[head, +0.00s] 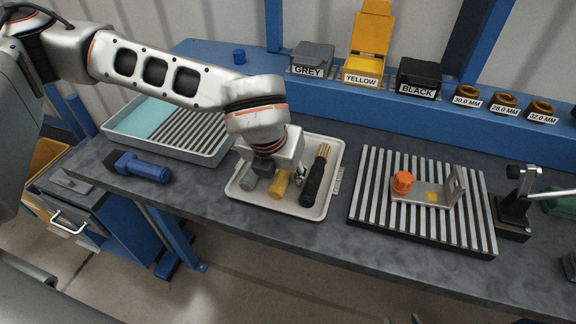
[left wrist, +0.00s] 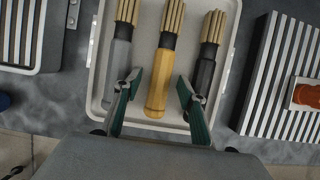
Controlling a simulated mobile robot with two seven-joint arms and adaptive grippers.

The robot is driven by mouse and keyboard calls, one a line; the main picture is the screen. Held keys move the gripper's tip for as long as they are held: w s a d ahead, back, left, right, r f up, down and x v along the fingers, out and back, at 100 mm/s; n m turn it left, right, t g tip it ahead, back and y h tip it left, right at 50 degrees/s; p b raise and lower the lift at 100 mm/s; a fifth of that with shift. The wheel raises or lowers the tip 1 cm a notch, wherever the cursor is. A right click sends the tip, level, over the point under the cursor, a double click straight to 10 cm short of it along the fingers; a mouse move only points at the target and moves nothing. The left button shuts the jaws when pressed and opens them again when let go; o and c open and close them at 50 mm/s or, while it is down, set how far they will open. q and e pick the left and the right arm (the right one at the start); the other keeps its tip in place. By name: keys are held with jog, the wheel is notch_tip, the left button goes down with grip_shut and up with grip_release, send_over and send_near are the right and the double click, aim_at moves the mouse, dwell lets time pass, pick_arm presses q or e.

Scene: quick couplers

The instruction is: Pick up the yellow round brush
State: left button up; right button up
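The yellow round brush (left wrist: 158,85) lies in the middle of a light tray (head: 321,208), with its bristles toward the back. It also shows in the head view (head: 279,186), partly hidden by my left gripper. A grey brush (left wrist: 118,55) lies to its left and a black brush (left wrist: 206,65) to its right. My left gripper (left wrist: 160,88) is open above the tray, with one finger on each side of the yellow handle. The fingers look apart from the handle, and the grey and black brushes are close outside them. My right gripper is not in view.
A slatted plate (head: 366,206) with a bracket and orange knob (head: 402,181) is to the right. Labelled boxes (head: 365,75) line the back shelf.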

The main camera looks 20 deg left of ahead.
pick_arm(q)
grip_shut()
pick_arm(e)
jog(key=shift+s+f, duration=0.2)
jog(key=shift+s, duration=0.2)
jog(key=shift+r, duration=0.1)
pick_arm(q)
jog(key=shift+r, duration=0.55)
notch_tip(320, 180, up, 10)
jog(key=p, duration=0.1)
notch_tip(320, 180, up, 9)
send_over(283, 173)
jog(key=shift+r, duration=0.1)
pick_arm(e)
jog(key=shift+w+a+r, duration=0.1)
jog(key=shift+a+r, duration=0.1)
jog(key=shift+r, duration=0.25)
